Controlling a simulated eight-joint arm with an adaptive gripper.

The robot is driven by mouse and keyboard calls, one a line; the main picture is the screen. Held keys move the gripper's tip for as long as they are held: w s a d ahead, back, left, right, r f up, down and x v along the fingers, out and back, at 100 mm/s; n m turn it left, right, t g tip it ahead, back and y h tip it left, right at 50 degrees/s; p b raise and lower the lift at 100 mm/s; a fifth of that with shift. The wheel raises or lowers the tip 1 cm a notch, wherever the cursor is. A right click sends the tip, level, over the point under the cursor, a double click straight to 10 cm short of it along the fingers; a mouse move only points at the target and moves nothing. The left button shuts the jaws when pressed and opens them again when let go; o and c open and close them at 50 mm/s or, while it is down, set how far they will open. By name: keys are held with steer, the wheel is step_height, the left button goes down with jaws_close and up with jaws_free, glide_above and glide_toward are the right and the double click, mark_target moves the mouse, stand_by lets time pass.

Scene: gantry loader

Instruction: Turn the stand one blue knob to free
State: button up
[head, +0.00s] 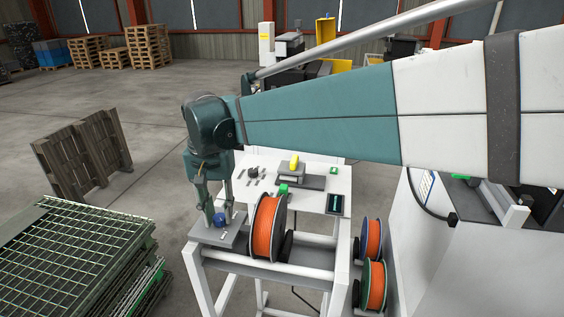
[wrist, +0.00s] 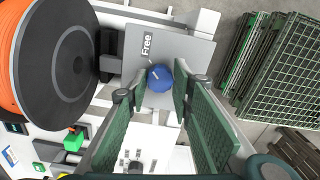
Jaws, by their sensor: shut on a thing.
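The round blue knob (head: 219,219) sits on a grey plate (head: 207,236) at the left end of the stand. In the wrist view the blue knob (wrist: 160,79) has a short pale mark on its top, and the word "Free" (wrist: 147,43) is printed on the plate close by. Whether the mark lines up with that word I cannot tell. My gripper (head: 219,212) reaches down from above with its fingers on either side of the knob, shut on it. In the wrist view my gripper (wrist: 151,81) partly hides the plate around the knob.
A large orange spool (head: 266,228) stands on the stand just right of the plate. Two smaller orange spools (head: 373,238) hang further right. A white table (head: 312,200) with small parts lies behind. Stacked green mesh panels (head: 75,255) stand to the left.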

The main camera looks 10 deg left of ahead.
mark_target(220, 217)
steer(key=o, duration=0.9)
steer(key=shift+r, duration=0.1)
steer(key=shift+r, duration=5.95)
steer(key=shift+d, duration=0.1)
